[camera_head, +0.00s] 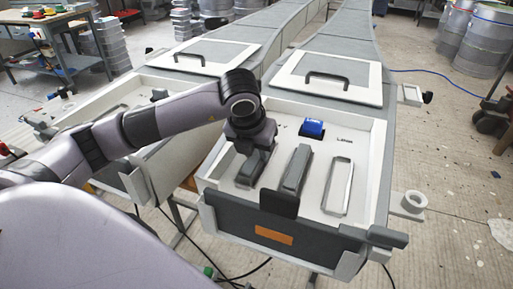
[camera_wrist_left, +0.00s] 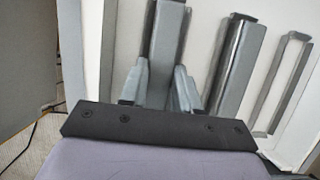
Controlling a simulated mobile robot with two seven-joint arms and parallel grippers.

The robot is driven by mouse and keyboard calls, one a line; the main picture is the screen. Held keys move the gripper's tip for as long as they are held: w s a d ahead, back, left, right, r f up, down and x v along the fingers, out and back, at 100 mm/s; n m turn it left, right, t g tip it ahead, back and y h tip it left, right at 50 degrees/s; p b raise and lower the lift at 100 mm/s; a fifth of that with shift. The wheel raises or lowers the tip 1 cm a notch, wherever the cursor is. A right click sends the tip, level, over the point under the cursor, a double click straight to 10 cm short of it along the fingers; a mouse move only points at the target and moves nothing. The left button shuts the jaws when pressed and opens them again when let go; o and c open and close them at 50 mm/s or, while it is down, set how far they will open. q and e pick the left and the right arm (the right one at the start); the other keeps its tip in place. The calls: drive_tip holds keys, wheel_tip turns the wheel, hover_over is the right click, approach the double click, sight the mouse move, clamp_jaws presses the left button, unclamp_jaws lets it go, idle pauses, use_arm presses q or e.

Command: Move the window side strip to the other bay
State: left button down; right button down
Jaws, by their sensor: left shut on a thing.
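My left gripper (camera_head: 252,150) reaches down into the right bay (camera_head: 372,180) and is shut on a dark grey strip (camera_head: 249,174), the leftmost of the long pieces there. In the left wrist view the fingers (camera_wrist_left: 162,92) stand on both sides of this strip (camera_wrist_left: 167,40). I cannot tell whether the strip is lifted off the bay floor. A second grey strip (camera_head: 297,170) lies just right of it, apart from the gripper. The other bay (camera_head: 75,118) is at the left, partly hidden by my left arm. My right gripper is out of view.
An open frame-shaped recess (camera_head: 338,187) lies right of the second strip, and a blue block (camera_head: 313,128) sits behind. White panels with black handles (camera_head: 327,78) lie on both moulds. A workbench (camera_head: 55,40) is at the back left, metal drums (camera_head: 488,40) at the back right.

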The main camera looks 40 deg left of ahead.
use_arm(q)
drive_tip(key=shift+r, duration=0.1)
drive_tip(key=c, duration=0.8)
unclamp_jaws()
drive_tip(key=shift+r, duration=0.35)
drive_tip(key=v, duration=1.1)
drive_tip(key=shift+s, duration=0.3)
drive_tip(key=shift+d+r, duration=0.1)
